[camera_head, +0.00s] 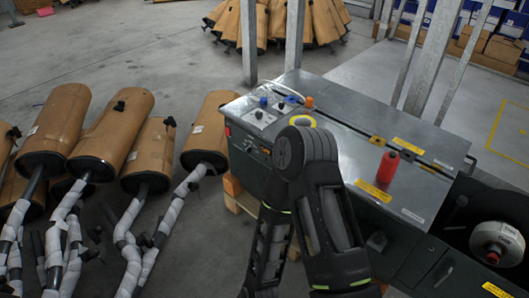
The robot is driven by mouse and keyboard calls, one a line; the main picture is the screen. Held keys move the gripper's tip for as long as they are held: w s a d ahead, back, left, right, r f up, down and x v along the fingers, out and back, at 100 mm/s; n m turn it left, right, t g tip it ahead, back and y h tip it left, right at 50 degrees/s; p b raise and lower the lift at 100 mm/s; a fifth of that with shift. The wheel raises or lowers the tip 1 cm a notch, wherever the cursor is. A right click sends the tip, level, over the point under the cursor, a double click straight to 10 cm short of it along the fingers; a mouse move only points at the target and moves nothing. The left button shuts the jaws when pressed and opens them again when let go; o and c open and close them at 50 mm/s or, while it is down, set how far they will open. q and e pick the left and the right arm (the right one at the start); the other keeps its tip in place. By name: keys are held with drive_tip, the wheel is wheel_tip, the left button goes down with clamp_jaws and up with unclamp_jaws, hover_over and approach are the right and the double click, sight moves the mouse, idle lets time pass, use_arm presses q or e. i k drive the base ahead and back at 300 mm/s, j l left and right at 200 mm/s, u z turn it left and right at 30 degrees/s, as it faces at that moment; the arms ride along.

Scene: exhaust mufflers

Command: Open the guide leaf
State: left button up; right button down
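A grey metal machine (357,97) with a flat top stands right of centre. A dark strip (345,127) with yellow marks runs across its top, dividing a rear plate from a front plate (350,165). I cannot tell which part is the guide leaf, and none stands visibly raised. A red cylinder (388,168) stands upright on the front plate. Blue and orange knobs are at the left end of the top. One of my black arms, bent at a joint, covers part of the machine's front. No gripper fingers show in the view.
Brown wrapped mufflers (113,138) with wrapped pipes lie on the floor at left. More mufflers (275,22) are heaped at the back. Metal posts (434,58) stand behind the machine. A round silver part (497,243) sits at its right. Grey floor between is clear.

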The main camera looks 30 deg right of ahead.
sight(445, 150)
drive_tip(key=z, duration=2.5)
drive_tip(key=i+l+z, duration=0.2)
drive_tip(key=l, duration=0.2)
drive_tip(key=i+l+z, duration=0.15)
drive_tip(key=l, duration=0.25)
drive_tip(key=i, duration=0.05)
